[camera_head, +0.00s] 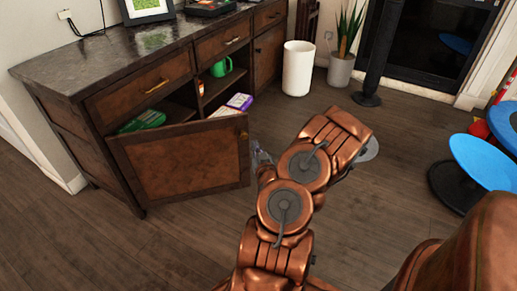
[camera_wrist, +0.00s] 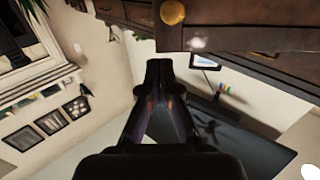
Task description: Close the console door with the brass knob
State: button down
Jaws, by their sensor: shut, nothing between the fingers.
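The console (camera_head: 85,85) is dark wood with a stone top. Its near door (camera_head: 180,165) stands open, swung out towards me. The brass knob (camera_head: 243,134) is small in the head view, near the door's free upper corner. In the wrist view the round brass knob (camera_wrist: 172,12) is at the top edge, on the dark wood door (camera_wrist: 240,38). My gripper (camera_wrist: 159,64) is shut and empty, its tips just below the knob in that picture, with no visible contact. In the head view my copper arm hides most of the gripper, right of the door's free edge.
Inside the console are a green box (camera_head: 142,121), a green mug (camera_head: 221,67) and books (camera_head: 238,102). A white bin (camera_head: 298,68) and a potted plant (camera_head: 342,65) stand behind. Blue stools (camera_head: 485,160) stand at right. The floor in front of the door is clear.

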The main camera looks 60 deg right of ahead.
aim_at(246, 124)
jog(key=w+b, duration=0.1)
jog(key=b, duration=0.2)
jog(key=w+d+b, duration=0.1)
jog(key=b, duration=0.1)
jog(key=shift+d+f+b, duration=0.2)
jog(key=shift+f+b, duration=0.1)
jog(key=shift+b, duration=0.1)
jog(key=shift+w+b, duration=0.2)
jog(key=shift+b, duration=0.4)
jog(key=b+x, duration=0.1)
jog(key=x, duration=0.4)
jog(key=r+b+x, duration=0.1)
jog(key=x, duration=0.2)
jog(key=shift+s+d+b, duration=0.2)
jog(key=shift+b, duration=0.1)
jog(key=shift+w+d+f, duration=0.1)
jog(key=shift+w+d, duration=0.2)
jog(key=shift+w, duration=0.1)
